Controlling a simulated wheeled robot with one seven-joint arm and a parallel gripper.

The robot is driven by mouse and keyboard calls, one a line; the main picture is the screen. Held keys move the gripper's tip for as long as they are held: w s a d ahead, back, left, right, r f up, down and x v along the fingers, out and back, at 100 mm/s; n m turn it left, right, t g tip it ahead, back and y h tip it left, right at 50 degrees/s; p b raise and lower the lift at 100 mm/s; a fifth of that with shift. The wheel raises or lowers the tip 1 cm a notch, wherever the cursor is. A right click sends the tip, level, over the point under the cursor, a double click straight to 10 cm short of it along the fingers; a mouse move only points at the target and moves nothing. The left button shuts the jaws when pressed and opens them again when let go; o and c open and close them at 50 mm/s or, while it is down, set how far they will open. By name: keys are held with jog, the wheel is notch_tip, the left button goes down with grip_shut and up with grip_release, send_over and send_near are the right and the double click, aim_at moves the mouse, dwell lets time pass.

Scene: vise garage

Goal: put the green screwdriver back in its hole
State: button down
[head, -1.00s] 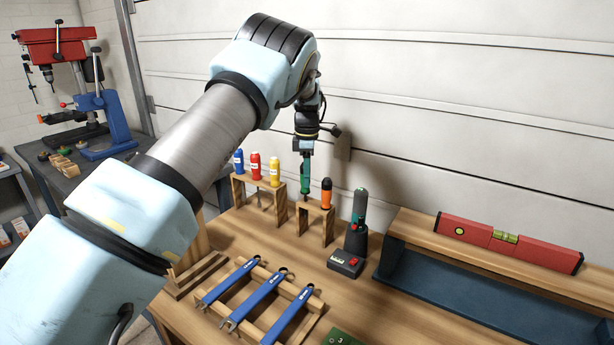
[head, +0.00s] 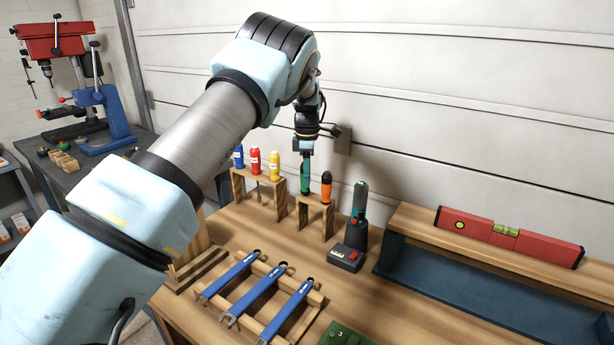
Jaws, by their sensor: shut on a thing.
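The green screwdriver (head: 306,177) is upright, with my gripper (head: 305,155) shut on the top of its handle. The lower end of the handle is at the top board of the small wooden rack (head: 315,203), on its left side. Its shaft is not clearly seen, and I cannot tell whether the handle rests fully on the board. The orange screwdriver (head: 326,189) stands in the same rack, just right of the green one.
Another wooden rack (head: 238,178) to the left holds blue, red and yellow screwdrivers (head: 255,161). A green-and-grey tool (head: 360,200) stands on a black base to the right. Blue wrenches (head: 263,289) lie on a wooden frame in front. The garage wall is close behind.

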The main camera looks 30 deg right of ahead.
jog(key=shift+f, duration=0.55)
dwell(0.4)
jog(key=shift+c, duration=0.8)
grip_release()
jog(key=shift+r+p, duration=1.55)
jog(key=shift+r, duration=1.95)
